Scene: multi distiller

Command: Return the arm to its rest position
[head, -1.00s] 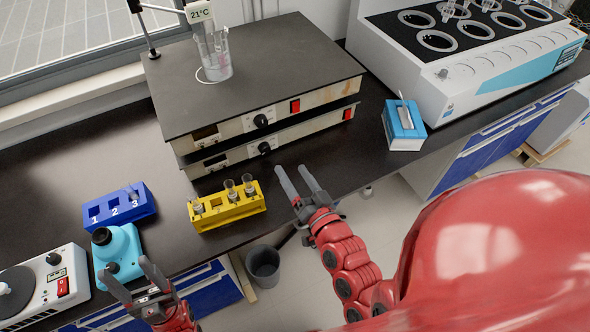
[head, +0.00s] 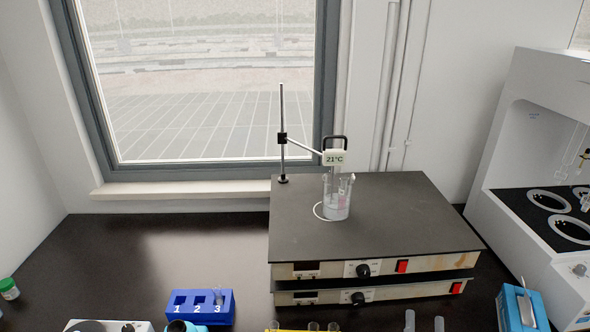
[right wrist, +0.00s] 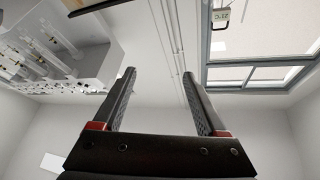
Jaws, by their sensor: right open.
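My right gripper (head: 424,322) shows only as two grey fingertips at the bottom edge of the head view, in front of the stacked hotplates. In the right wrist view its two fingers (right wrist: 157,76) stand well apart with nothing between them. The gripper is open and empty, and the wrist view past it shows walls, a window and pipes. The rest of the right arm is outside the head view. My left gripper is in neither current view.
A beaker (head: 338,198) with a thermometer stands on the stacked hotplates (head: 390,215). A blue numbered rack (head: 188,302), a yellow rack's top edge (head: 290,330) and a light-blue box (head: 522,309) line the front. A white multi-well machine (head: 550,255) stands right. Dark bench at left is mostly clear.

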